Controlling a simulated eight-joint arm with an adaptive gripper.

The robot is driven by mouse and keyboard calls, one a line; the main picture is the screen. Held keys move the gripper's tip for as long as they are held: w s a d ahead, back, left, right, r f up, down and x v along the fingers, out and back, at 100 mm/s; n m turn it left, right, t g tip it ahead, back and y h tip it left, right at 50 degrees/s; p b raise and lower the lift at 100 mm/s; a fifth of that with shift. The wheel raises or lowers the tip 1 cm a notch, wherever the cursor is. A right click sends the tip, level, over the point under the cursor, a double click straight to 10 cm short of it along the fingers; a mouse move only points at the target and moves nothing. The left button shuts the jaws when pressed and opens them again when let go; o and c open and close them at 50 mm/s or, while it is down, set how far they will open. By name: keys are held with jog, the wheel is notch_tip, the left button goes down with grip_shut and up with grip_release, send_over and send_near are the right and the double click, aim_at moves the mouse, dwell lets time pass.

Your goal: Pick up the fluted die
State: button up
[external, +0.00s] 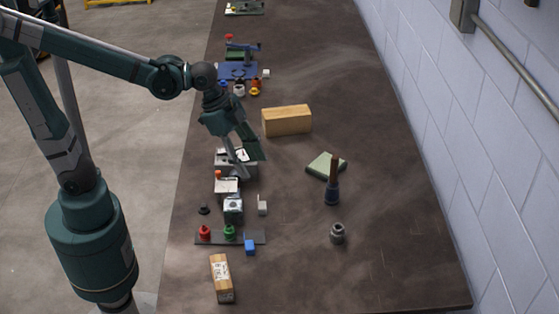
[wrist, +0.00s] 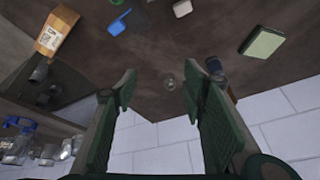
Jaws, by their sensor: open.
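The fluted die is most likely the small grey ribbed piece (external: 337,233) standing on the right half of the bench in the external view. My gripper (external: 250,163) is open and empty. It hangs over the bench to the upper left of the grey piece, clearly apart from it. Both green fingers also show spread in the wrist view (wrist: 160,85).
A wood-handled tool with a blue collar (external: 332,190) stands near the die, beside a green pad (external: 326,166). A wooden block (external: 286,121) lies behind. Fixtures and a labelled block (external: 221,278) line the left side. The wall (external: 460,120) bounds the right. Bench around the die is clear.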

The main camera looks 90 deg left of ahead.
jog(key=w+d+m+g+p, duration=0.1)
jog(key=w+m+p, duration=0.1)
jog(key=w, duration=0.6)
jog(key=m+g+h+p, duration=0.3)
jog(key=m+p, duration=0.2)
jog(key=m, duration=0.3)
send_near(339, 237)
jog(key=a, duration=0.1)
jog(key=shift+a+f, duration=0.15)
jog(key=shift+f, duration=0.1)
jog(key=shift+f, duration=0.1)
jog(key=shift+b+x, duration=0.3)
jog(key=shift+x, duration=0.9)
jog(key=shift+f, duration=0.1)
jog(key=shift+x, duration=2.55)
